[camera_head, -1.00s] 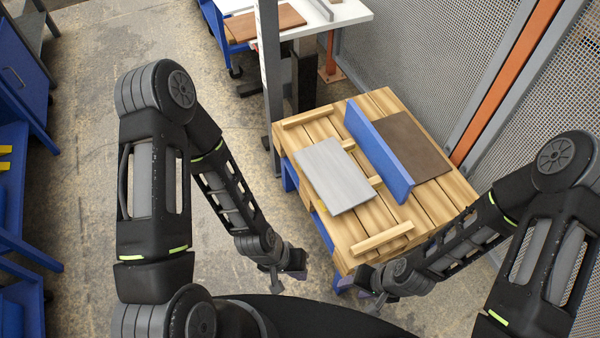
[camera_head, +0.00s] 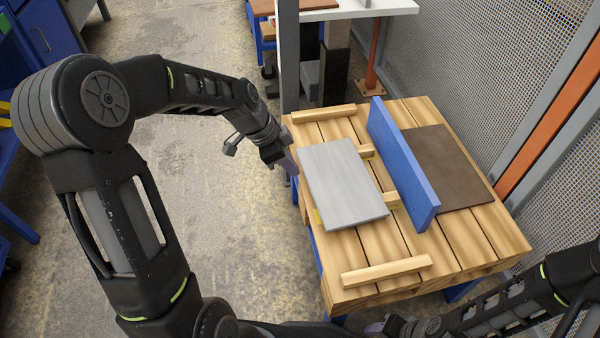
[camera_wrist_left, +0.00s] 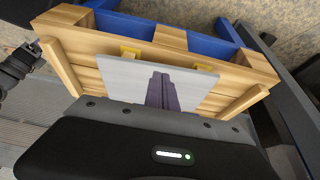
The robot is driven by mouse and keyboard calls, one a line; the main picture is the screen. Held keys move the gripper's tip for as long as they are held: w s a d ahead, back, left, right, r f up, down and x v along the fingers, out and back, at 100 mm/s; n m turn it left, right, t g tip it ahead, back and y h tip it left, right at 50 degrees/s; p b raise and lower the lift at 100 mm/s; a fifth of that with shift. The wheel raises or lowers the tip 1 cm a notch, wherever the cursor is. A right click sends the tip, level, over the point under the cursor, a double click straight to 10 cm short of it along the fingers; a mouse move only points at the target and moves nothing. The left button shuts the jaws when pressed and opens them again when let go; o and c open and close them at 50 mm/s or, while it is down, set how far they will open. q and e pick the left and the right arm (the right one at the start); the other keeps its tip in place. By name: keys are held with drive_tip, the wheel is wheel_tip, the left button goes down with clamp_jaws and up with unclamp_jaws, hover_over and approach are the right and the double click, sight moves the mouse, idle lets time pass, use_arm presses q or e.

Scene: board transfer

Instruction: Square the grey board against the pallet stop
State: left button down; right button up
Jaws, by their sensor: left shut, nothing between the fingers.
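The grey board (camera_head: 343,182) lies flat on the left part of the wooden pallet (camera_head: 465,240). The blue pallet stop (camera_head: 402,165) stands upright to its right, with a clear gap between them. My left gripper (camera_head: 288,163) is shut and empty beside the board's left edge. I cannot tell whether it touches the board. In the left wrist view its closed fingers (camera_wrist_left: 162,92) show in front of the grey board (camera_wrist_left: 125,77). My right gripper (camera_head: 376,327) is low, near the pallet's front edge; its fingers are mostly hidden.
A brown board (camera_head: 440,165) lies beyond the stop. Wooden battens cross the pallet, one at the front (camera_head: 385,271) and one at the back (camera_head: 325,113). A grey post (camera_head: 289,55) stands behind the pallet's far-left corner. A mesh fence (camera_head: 470,50) is on the right.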

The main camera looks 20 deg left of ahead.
sight(323, 183)
use_arm(q)
drive_tip(key=shift+f, duration=0.1)
idle(0.3)
drive_tip(key=b+x, duration=0.4)
drive_tip(key=x, duration=0.3)
drive_tip(key=shift+w+d+f, duration=0.1)
drive_tip(key=shift+d+f, duration=0.05)
drive_tip(key=shift+f, duration=0.05)
drive_tip(key=shift+w+d, duration=0.65)
drive_tip(key=shift+d, duration=0.25)
drive_tip(key=shift+w+d, duration=0.7)
drive_tip(key=shift+d, duration=0.25)
drive_tip(key=shift+w+d, duration=0.65)
drive_tip(key=shift+d, duration=0.25)
drive_tip(key=shift+s+a, duration=0.1)
drive_tip(key=shift+a, duration=0.05)
drive_tip(key=shift+s+a, duration=0.65)
drive_tip(key=shift+a, duration=0.25)
drive_tip(key=shift+r, duration=0.1)
